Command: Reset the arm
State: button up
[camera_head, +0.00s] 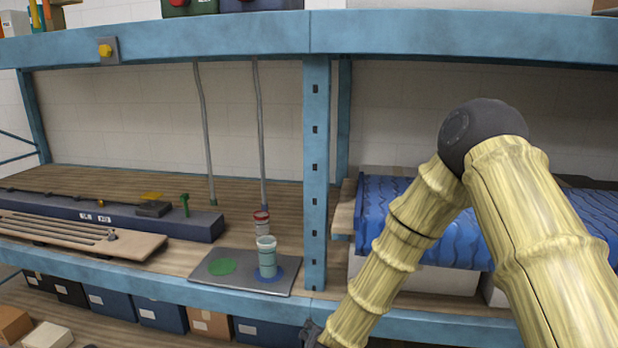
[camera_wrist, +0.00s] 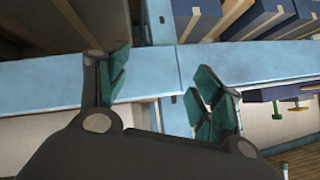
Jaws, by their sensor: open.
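My gripper (camera_wrist: 163,90) shows in the wrist view with its two green-padded fingers spread wide apart. Nothing is between the fingers. Behind them are a blue shelf beam (camera_wrist: 60,88) and shelf contents. In the head view my bamboo-patterned arm is bent at a dark elbow on the right. Its forearm runs down to the lower middle, where only a dark bit of the wrist end shows at the bottom edge. The fingers are hidden from the head view.
A blue upright (camera_head: 316,180) stands left of my arm. A grey mat (camera_head: 215,282) with a green disc (camera_head: 222,266) and a clear cup (camera_head: 267,262) lies on the shelf. A blue ribbed object (camera_head: 385,205) is behind my arm. Several boxes (camera_head: 110,303) sit below.

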jog(key=s+d+f+n+g+b, duration=0.1)
jog(key=s+d+f+g, duration=0.3)
jog(key=s+f, duration=0.6)
jog(key=s+d+f+n+g+b, duration=0.1)
jog(key=s+d+f+n, duration=0.1)
jog(key=s+d+f, duration=0.65)
jog(key=s+d+f+g, duration=0.2)
jog(key=s+d+f, duration=0.1)
jog(key=s, duration=0.9)
jog(key=s+d+f+n+g+b, duration=0.1)
jog(key=s+d+f+g, duration=0.2)
jog(key=s, duration=0.9)
jog(key=shift+s+d+f+h, duration=0.15)
jog(key=shift+d+f+h, duration=0.2)
jog(key=shift+f, duration=0.3)
jog(key=shift+c, duration=0.2)
